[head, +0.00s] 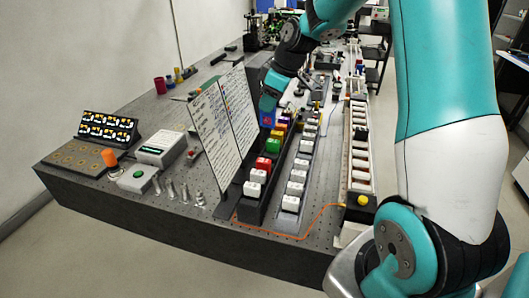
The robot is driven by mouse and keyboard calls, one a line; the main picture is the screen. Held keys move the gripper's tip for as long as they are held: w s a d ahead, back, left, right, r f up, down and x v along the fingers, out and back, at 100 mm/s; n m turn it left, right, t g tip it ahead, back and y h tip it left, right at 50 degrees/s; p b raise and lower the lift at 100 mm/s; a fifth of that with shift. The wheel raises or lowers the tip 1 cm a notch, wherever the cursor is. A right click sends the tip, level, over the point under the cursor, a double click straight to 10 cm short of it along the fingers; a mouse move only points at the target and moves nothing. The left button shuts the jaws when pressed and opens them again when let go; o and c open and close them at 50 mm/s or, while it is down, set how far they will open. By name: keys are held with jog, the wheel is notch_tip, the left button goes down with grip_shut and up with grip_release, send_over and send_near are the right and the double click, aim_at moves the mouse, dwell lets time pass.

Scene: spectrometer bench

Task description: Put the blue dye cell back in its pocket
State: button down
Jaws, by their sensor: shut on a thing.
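My gripper (267,105) reaches down from the upper middle of the head view, just right of the white text panels. It is shut on the blue dye cell (267,119), which shows below the fingers, small and partly hidden. The dark rack (248,212) holds a row of cells: white ones at the near end, then red (263,163), green (273,146), yellow (278,134) and purple (282,125). The blue cell appears at the left side of this row, near the purple one. I cannot tell its height above the rack, and the pocket is not clearly visible.
Two upright text panels (222,125) stand close on the left of the rack. To the right run a rail with white blocks (290,203) and a long white tray (361,176). An orange cable (300,236) crosses the bench front. A display (108,127) stands far left.

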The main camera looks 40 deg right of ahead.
notch_tip(320, 180, down, 16)
jog(key=p, duration=0.3)
jog(key=shift+d+r, duration=0.1)
jog(key=c, duration=1)
grip_release()
